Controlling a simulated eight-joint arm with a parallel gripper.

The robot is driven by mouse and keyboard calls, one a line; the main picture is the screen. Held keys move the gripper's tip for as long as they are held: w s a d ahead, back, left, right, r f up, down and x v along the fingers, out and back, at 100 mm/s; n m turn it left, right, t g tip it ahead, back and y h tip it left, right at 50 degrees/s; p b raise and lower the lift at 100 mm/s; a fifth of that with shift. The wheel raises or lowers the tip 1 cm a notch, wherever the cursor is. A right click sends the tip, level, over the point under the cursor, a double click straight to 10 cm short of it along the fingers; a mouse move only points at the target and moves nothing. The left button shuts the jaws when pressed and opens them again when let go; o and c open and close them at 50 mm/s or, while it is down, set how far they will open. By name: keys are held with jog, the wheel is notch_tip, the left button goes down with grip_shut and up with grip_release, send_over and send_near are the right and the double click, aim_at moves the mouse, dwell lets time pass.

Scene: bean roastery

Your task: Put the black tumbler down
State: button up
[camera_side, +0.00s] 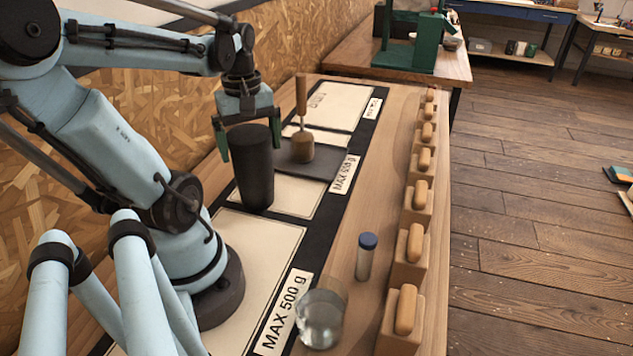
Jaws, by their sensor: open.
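The black tumbler (253,172) stands upright on a cream panel of the bench, towards its left side. My gripper (248,136) is at the tumbler's upper part, pointing down. Its green fingers are open, one on the left of the rim and one on the right. A gap seems to show between the fingers and the tumbler, but I cannot tell whether either finger touches it. The tumbler's base looks to rest on the panel.
A tamper with an upright wooden handle (302,97) stands on a dark mat (325,165) just behind the tumbler. A clear glass (321,318) and a blue-capped vial (366,257) stand nearer. Several wooden blocks (410,265) line the right edge.

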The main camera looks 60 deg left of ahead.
notch_tip(320, 180, up, 12)
jog(key=shift+f, duration=0.2)
jog(key=w+d+f+m+t, duration=0.3)
jog(key=w+d+f+m, duration=0.2)
jog(key=d+m, duration=0.3)
jog(key=w+d+f+m+t, duration=0.4)
jog(key=w+d+m, duration=0.3)
jog(key=d+m, duration=0.2)
jog(key=shift+w+d+f+m, duration=0.2)
jog(key=shift+f+m, duration=0.3)
